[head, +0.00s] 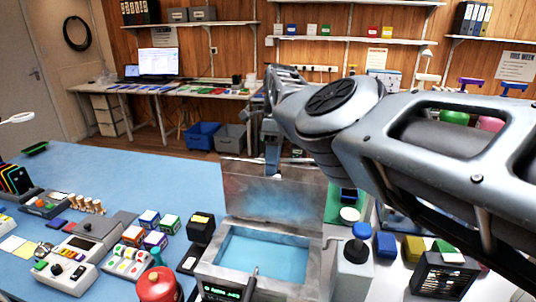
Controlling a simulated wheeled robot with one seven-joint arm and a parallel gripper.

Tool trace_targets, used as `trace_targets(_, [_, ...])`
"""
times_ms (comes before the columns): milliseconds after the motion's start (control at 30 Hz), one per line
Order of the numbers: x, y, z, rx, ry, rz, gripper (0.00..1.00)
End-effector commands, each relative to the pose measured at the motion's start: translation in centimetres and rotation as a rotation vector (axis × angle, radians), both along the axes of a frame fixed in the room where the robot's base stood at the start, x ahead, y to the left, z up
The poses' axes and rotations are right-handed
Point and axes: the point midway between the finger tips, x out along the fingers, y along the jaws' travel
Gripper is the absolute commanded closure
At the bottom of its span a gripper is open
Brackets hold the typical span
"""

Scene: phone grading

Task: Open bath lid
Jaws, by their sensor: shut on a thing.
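The bath is a metal tank (215,273) with pale blue liquid inside, at the lower middle of the head view. Its lid (245,190) stands up, roughly upright, along the tank's rear edge, so the liquid is uncovered. My gripper (271,170) comes down from above at the lid's upper edge and is shut on the lid there. The exact spot between the fingertips is small and partly hidden.
Small boxes and devices crowd the left bench. The blue mat (130,175) behind them is mostly clear.

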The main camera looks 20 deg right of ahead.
Motion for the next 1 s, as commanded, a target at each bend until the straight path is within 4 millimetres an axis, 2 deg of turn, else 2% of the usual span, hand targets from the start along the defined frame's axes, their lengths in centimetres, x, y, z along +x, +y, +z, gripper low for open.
trace_targets(33, [-0.46, -0.05, -0.71, 0.003, 0.018, 0.003, 1.0])
trace_targets(533, [-0.68, -0.01, -0.92, 0.01, 0.027, 0.005, 1.0])
trace_targets(567, [-0.68, -0.01, -0.91, 0.01, 0.026, 0.005, 0.85])
trace_targets(800, [-0.54, -0.01, -0.57, 0.01, 0.021, 0.002, 0.62])
trace_targets(1000, [-0.49, -0.01, -0.42, 0.01, 0.02, 0.002, 0.62])
